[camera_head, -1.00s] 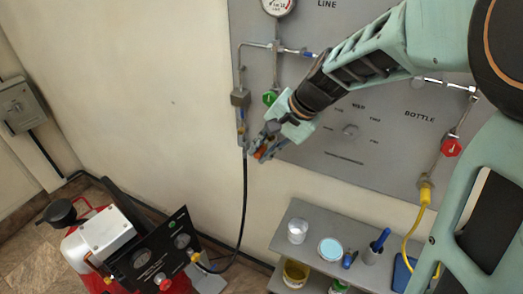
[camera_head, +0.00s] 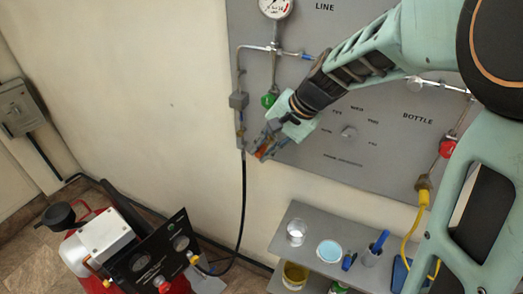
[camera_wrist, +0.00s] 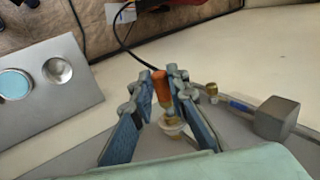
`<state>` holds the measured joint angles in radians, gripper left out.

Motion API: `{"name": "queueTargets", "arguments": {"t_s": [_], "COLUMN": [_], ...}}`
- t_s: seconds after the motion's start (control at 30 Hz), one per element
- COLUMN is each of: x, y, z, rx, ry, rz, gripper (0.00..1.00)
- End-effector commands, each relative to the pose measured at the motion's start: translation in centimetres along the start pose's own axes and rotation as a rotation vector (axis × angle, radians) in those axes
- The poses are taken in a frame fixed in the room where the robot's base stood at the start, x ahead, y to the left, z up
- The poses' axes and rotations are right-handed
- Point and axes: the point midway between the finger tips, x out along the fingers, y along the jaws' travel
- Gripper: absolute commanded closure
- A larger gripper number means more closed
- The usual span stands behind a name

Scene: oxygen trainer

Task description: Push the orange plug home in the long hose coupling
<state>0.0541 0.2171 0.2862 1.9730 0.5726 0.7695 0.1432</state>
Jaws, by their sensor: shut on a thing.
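My gripper (camera_head: 262,152) is shut on the orange plug (camera_wrist: 161,88), in front of the panel's lower left edge. In the wrist view the plug stands between the two blue fingers of my gripper (camera_wrist: 160,92), with a pale round part below it. A black hose (camera_head: 243,190) hangs just left of my gripper from a brass coupling (camera_head: 241,140) under the grey block. A brass fitting (camera_wrist: 212,89) shows just right of the fingers in the wrist view, apart from the plug. The hose's end is partly hidden there behind plug and finger.
The grey panel (camera_head: 335,175) carries a gauge (camera_head: 275,8), a green knob (camera_head: 269,100) and a red knob (camera_head: 447,147). A grey shelf (camera_head: 275,240) with cups stands below. A red machine (camera_head: 75,250) stands at the lower left. The wall left of the hose is bare.

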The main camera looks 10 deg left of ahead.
Motion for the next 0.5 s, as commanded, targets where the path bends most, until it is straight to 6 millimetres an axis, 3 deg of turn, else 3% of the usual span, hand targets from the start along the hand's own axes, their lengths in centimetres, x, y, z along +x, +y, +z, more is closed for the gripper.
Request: {"name": "queueTargets", "arguments": {"t_s": [0.5], "x": [-0.04], "y": [-0.02], "z": [-1.10], "rx": [0.000], "ry": [0.001], "rz": [0.000], "gripper": [1.00]}}
